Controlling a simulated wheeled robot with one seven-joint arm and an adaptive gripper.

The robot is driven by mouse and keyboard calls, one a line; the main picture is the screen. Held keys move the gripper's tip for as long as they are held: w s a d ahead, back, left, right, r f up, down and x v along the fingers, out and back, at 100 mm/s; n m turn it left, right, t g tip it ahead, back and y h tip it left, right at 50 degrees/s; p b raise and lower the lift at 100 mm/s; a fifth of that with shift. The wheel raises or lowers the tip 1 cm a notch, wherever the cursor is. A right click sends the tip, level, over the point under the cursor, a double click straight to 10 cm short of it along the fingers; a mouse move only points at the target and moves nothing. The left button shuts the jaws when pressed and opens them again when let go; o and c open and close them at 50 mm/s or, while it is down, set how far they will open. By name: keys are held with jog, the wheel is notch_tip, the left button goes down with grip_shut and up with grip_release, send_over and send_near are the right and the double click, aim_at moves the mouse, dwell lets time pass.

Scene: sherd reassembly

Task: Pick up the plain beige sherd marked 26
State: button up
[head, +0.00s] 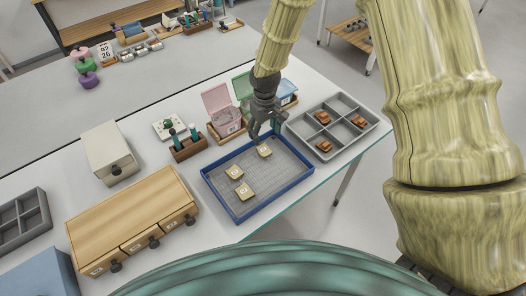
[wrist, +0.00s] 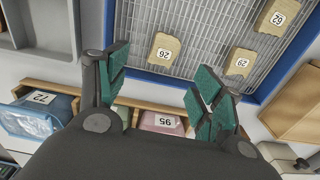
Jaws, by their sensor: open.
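The plain beige sherd marked 26 (wrist: 164,54) lies in a blue-rimmed tray with a mesh floor. In the head view it is the sherd (head: 265,151) nearest my gripper (head: 265,134). In the wrist view my gripper (wrist: 160,82) is open and empty, with green-padded fingers spread apart. The sherd shows just beyond the gap between the fingertips, apart from them. Two other beige sherds lie in the tray (head: 224,197), one marked 29 (wrist: 239,62) and one that seems to read 62 (wrist: 273,17).
A grey compartment tray (head: 304,136) with several orange-brown pieces stands right of the blue tray. A pink bin (wrist: 162,124) marked 95 and a blue bin (wrist: 35,115) marked 72 stand behind it. A wooden drawer unit (head: 130,210) stands to the left, near a white box (head: 108,150).

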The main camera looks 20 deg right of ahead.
aim_at(264, 150)
jog(key=shift+f+p, duration=0.4)
jog(key=shift+f, duration=1.5)
jog(key=shift+s+a+f+p, duration=0.1)
jog(key=shift+s+f+p, duration=0.1)
jog(key=shift+f+p, duration=0.35)
jog(key=shift+s+a+f+p, duration=0.15)
jog(key=shift+f+p, duration=0.15)
jog(key=shift+f, duration=0.45)
jog(key=shift+d+f+p, duration=0.1)
jog(key=shift+f+p, duration=0.3)
jog(key=shift+f, duration=1)
jog(key=c, duration=1.1)
